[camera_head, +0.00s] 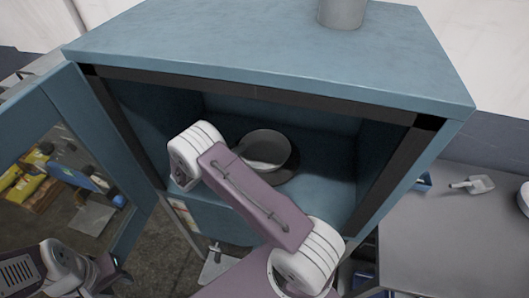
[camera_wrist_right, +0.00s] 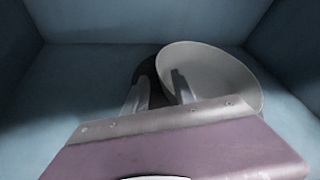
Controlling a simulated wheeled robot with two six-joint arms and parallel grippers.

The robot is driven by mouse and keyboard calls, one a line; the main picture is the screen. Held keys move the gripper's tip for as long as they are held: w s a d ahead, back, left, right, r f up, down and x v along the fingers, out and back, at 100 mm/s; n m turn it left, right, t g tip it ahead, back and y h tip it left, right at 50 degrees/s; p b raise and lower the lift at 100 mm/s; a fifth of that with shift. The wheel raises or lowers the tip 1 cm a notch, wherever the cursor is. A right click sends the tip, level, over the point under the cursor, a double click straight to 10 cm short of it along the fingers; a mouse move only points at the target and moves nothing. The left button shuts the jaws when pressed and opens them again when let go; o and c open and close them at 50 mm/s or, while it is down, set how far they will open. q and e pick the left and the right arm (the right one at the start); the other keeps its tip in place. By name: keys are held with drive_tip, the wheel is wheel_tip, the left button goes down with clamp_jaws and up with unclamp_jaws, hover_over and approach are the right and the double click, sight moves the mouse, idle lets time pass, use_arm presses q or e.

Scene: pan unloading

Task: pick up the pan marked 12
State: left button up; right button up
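A grey round pan (camera_head: 266,148) is inside the open blue oven (camera_head: 270,45). It also shows in the right wrist view (camera_wrist_right: 225,75), just beyond my gripper and right of its middle. No number is readable on it. My right gripper (camera_wrist_right: 160,76) has its two fingers apart at the pan's left rim. The left finger is outside the rim and the right finger overlaps the pan's inside; I cannot tell whether they touch it. In the head view my right arm hides this gripper. My left arm shows at the lower left, but its gripper fingers are not visible.
The oven door (camera_head: 60,165) stands open at the left, with a window. A grey table (camera_head: 450,235) at the right holds a white scoop-like tool (camera_head: 472,184). A grey cylinder (camera_head: 341,12) stands on top of the oven.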

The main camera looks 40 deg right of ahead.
sight(242, 141)
drive_tip(key=p+x, duration=0.1)
drive_tip(key=x, duration=0.1)
drive_tip(key=p+x, duration=0.1)
drive_tip(key=x, duration=0.1)
drive_tip(key=shift+w+d+r, duration=0.15)
drive_tip(key=shift+r, duration=0.25)
drive_tip(key=shift+w+d+f, duration=0.15)
drive_tip(key=shift+d+f, duration=0.1)
drive_tip(key=shift+d, duration=0.1)
drive_tip(key=shift+a, duration=0.1)
clamp_jaws()
idle(0.5)
